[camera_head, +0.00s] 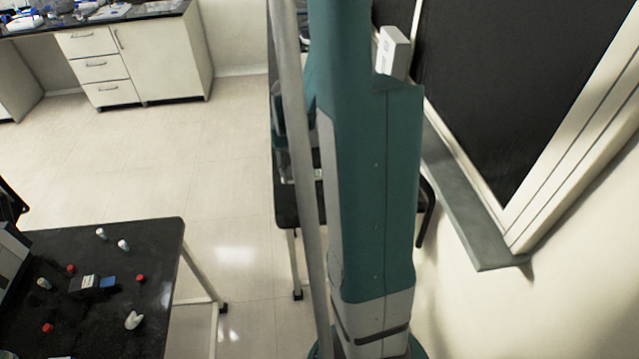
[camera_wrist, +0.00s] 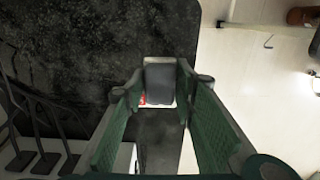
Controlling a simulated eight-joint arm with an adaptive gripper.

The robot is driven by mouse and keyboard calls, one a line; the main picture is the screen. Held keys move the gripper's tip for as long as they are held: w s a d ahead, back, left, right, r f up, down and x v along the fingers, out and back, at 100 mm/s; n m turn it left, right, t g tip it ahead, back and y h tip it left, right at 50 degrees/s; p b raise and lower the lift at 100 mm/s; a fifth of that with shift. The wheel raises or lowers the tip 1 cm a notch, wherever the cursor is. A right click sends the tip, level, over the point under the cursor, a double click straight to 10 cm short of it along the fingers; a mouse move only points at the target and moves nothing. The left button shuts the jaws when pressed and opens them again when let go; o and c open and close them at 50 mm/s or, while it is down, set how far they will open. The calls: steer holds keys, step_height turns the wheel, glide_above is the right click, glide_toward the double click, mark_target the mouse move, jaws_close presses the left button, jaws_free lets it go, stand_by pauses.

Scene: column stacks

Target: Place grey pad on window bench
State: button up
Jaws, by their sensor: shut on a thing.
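In the wrist view, my gripper (camera_wrist: 158,92) has two green-lined fingers on either side of a dark grey block (camera_wrist: 160,78), which I take to be the grey pad. It is shut on this block at the fingertips. A small white and red patch shows at the block's lower edge. My gripper and the pad do not show in the head view. A black-topped bench (camera_head: 287,206) stands by the window wall, largely hidden behind my teal column. I take it to be the window bench.
A black table (camera_head: 110,235) at lower left holds small bottles, red-capped items and a dark device. A grey sill (camera_head: 455,195) juts below the window. White cabinets (camera_head: 160,55) stand at the back. In the wrist view, a dark speckled surface (camera_wrist: 70,50) lies beside pale floor.

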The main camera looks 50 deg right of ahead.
steer(key=b, duration=0.1)
glide_above(295, 197)
steer(key=shift+f, duration=3.1)
steer(key=shift+f, duration=0.1)
steer(key=shift+f+b, duration=0.3)
steer(key=shift+f, duration=1.5)
steer(key=shift+f, duration=0.15)
steer(key=o, duration=0.9)
steer(key=shift+r+p, duration=0.85)
steer(key=shift+r, duration=5.3)
